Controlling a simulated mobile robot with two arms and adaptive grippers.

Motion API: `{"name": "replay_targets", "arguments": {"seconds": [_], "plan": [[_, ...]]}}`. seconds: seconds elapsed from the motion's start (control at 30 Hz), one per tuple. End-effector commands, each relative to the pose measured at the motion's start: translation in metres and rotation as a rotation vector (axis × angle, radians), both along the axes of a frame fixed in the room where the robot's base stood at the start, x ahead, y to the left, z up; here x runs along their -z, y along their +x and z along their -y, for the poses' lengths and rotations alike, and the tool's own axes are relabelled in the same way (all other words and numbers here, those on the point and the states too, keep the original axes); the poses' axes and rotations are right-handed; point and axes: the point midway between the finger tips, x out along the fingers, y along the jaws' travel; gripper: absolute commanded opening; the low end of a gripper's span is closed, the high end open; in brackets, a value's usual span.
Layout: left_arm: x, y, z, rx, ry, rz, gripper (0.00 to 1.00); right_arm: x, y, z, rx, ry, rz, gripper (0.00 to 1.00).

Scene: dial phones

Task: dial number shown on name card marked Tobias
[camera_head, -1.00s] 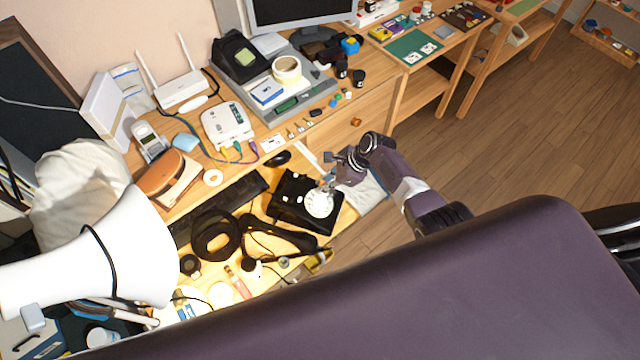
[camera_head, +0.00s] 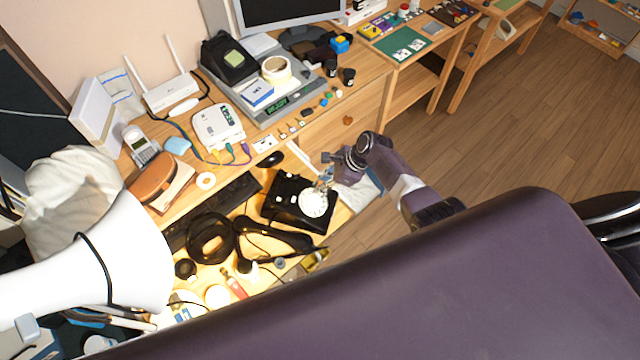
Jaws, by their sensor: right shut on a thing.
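A black dial phone (camera_head: 282,208) with a round white dial (camera_head: 313,204) sits on the lower desk surface, with its black handset (camera_head: 272,234) beside it. My right gripper (camera_head: 323,184) reaches in from the right with its fingertips at the dial's upper right edge. It is shut there, seemingly on the dial; the exact contact is too small to see. A small white card (camera_head: 264,144) lies on the raised shelf behind the phone; its writing cannot be read, so I cannot tell whether it is the Tobias card. My left gripper is not in view.
A black keyboard (camera_head: 232,205), a mouse (camera_head: 270,159) and headphones (camera_head: 211,237) crowd the desk around the phone. A large white lamp (camera_head: 125,250) blocks the front left.

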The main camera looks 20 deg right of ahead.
Motion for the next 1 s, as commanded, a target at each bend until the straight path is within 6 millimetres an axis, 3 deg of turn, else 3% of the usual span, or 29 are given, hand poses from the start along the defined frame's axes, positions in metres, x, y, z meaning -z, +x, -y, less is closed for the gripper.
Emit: {"name": "replay_targets", "arguments": {"seconds": [0.33, 0.67, 1.0], "plan": [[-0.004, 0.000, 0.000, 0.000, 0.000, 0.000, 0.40, 0.004, -0.008, 0.006, 0.000, 0.000, -0.002, 0.00], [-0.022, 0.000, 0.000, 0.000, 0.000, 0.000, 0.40, -0.013, -0.012, 0.011, 0.000, 0.000, -0.002, 0.00], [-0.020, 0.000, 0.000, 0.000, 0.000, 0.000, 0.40, -0.012, -0.012, 0.011, -0.001, 0.000, -0.001, 0.00]]}}
